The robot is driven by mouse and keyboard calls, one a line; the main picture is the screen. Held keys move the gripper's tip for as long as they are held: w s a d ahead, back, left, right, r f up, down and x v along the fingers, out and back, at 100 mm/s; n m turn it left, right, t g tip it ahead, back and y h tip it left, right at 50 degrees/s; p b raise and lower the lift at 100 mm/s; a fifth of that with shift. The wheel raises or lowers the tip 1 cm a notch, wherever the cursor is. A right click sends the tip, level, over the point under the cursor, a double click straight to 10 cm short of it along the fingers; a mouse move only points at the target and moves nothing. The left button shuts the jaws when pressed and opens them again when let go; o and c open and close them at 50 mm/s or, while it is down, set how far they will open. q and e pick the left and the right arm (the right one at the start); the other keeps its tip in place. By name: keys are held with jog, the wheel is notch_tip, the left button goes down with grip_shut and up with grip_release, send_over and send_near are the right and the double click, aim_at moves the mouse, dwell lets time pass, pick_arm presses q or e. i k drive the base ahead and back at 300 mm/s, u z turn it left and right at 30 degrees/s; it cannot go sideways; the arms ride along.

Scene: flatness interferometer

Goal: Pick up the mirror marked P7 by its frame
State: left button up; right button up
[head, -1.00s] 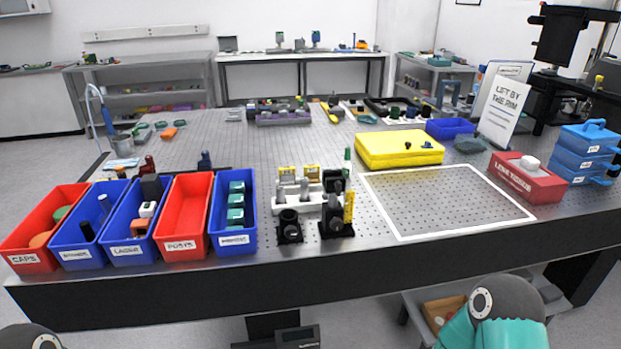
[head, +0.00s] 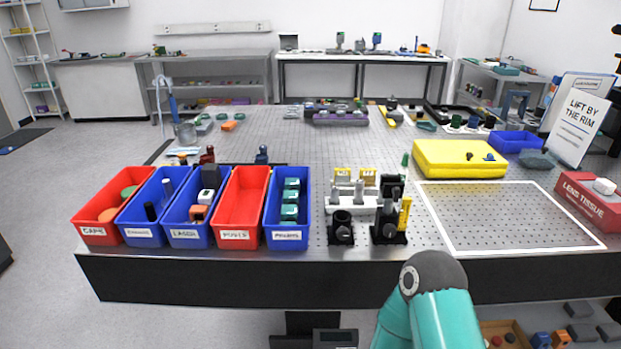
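I cannot make out a P7 mark anywhere in the head view. A white rack (head: 358,203) stands near the front of the perforated table. Two small yellow-framed pieces (head: 342,175) (head: 368,178) stand at its back, their markings too small to read. Two dark optical mounts (head: 341,230) (head: 388,231) stand in front of the rack, the right one with a yellow strip beside it. Which of these, if any, is the mirror I cannot tell. A teal link of my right arm shows at the bottom, below the table edge. Neither gripper is in view.
Left of the rack stand red and blue bins, including caps (head: 95,235), lasers (head: 184,237) and posts (head: 235,237). To the right are a yellow case (head: 460,160), a bare white-outlined area (head: 510,220), a red tissue box (head: 590,205) and a "lift by the rim" sign (head: 578,125).

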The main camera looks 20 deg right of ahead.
aim_at(367, 175)
jog(key=z, duration=0.2)
jog(key=i, duration=0.2)
jog(key=u, duration=1.85)
jog(key=k, duration=1.15)
jog(key=z, duration=0.85)
jog(key=i, duration=0.7)
jog(key=z, duration=0.65)
